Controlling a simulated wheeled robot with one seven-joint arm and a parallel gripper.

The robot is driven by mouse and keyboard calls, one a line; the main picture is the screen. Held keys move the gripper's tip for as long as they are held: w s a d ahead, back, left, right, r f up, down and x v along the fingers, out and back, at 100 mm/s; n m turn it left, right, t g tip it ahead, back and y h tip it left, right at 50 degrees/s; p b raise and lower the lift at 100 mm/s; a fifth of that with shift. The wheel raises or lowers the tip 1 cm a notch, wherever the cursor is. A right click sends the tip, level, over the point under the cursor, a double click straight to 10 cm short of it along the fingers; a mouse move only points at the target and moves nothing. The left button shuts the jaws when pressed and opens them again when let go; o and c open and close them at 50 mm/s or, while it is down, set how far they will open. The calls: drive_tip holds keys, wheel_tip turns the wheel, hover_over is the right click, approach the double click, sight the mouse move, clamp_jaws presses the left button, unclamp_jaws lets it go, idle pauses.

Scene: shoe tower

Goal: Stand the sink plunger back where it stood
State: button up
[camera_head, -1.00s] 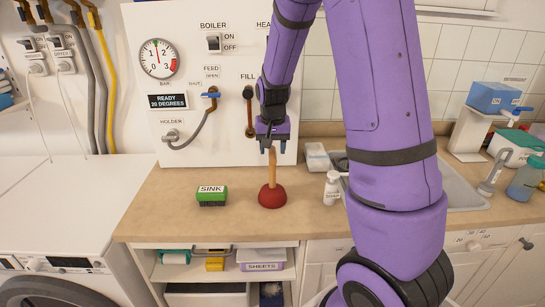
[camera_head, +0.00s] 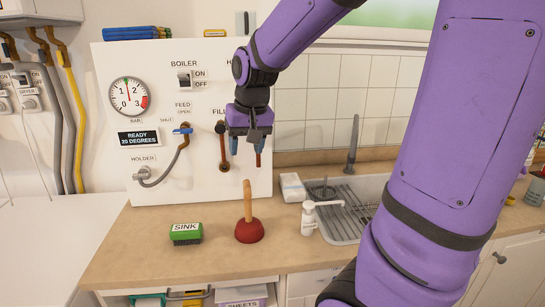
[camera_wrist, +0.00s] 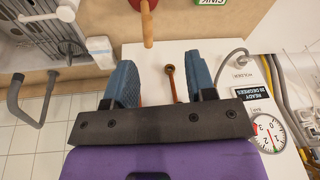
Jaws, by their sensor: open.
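The sink plunger (camera_head: 248,226) stands upright on the wooden counter, red rubber cup down and wooden handle up. It is between the green SINK brush and the white soap bottle. Its handle also shows at the top of the wrist view (camera_wrist: 147,28). My gripper (camera_head: 247,147) is above the plunger, in front of the boiler panel, with its fingers apart and nothing between them. There is a clear gap between the fingertips and the handle top. In the wrist view the blue fingertips (camera_wrist: 160,82) are spread wide.
The green SINK brush (camera_head: 186,233) lies left of the plunger. The white soap bottle (camera_head: 308,218) stands to its right, before the sink (camera_head: 345,225). The boiler panel (camera_head: 170,85) with valves and pipes rises behind. Bare counter (camera_head: 140,240) lies at the left.

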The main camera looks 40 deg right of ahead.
drive_tip(key=s+a+r+n+t, duration=0.1)
drive_tip(key=s+a+r+n, duration=0.1)
drive_tip(key=s, duration=0.6)
drive_tip(key=s+a+r+n+t, duration=0.1)
drive_tip(key=s+a+r+n, duration=0.1)
drive_tip(key=s, duration=0.7)
drive_tip(key=a+r, duration=0.1)
drive_tip(key=a, duration=0.1)
drive_tip(key=shift+a, duration=0.35)
